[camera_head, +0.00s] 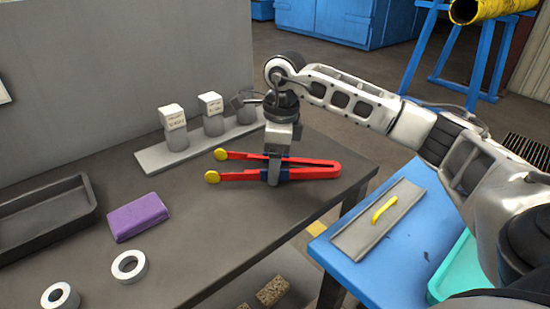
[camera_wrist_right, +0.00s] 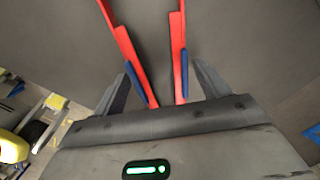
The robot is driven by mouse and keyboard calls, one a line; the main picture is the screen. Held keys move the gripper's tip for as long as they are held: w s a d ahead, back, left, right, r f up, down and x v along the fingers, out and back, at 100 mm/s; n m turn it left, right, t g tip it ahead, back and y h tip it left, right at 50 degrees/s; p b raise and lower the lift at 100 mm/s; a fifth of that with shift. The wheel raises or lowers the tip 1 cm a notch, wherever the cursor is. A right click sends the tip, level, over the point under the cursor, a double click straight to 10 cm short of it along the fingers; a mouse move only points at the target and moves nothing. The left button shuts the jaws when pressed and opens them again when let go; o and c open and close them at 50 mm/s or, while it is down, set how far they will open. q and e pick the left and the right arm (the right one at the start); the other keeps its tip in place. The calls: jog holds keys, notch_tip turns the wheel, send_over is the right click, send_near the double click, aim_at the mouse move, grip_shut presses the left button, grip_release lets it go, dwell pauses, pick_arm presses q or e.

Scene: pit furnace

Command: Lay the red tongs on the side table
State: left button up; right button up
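The red tongs (camera_head: 310,170) lie on the dark workbench near its right edge, with yellow round ends pointing left and blue pads on the two arms. My right gripper (camera_head: 273,178) points down over them. In the right wrist view the red tongs (camera_wrist_right: 177,50) run between the gripper's fingers (camera_wrist_right: 163,78). The left finger is at or very near one blue pad, and a narrow gap shows at the right finger. The gripper looks open around the tongs. The blue side table (camera_head: 385,275) stands right of the workbench, lower down. My left gripper is out of view.
On the side table lie a grey plate with a yellow handle (camera_head: 383,209) and a teal tray (camera_head: 455,270). The workbench (camera_head: 210,260) holds a purple block (camera_head: 138,217), white rings (camera_head: 129,266), a dark tray (camera_head: 45,215) and a strip of labelled pieces (camera_head: 160,157).

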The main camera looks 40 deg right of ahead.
notch_tip(320, 180, up, 12)
jog(key=shift+s+d+p, duration=0.3)
jog(key=shift+s+d, duration=0.05)
jog(key=shift+d, duration=0.05)
jog(key=shift+r, duration=0.1)
dwell(0.5)
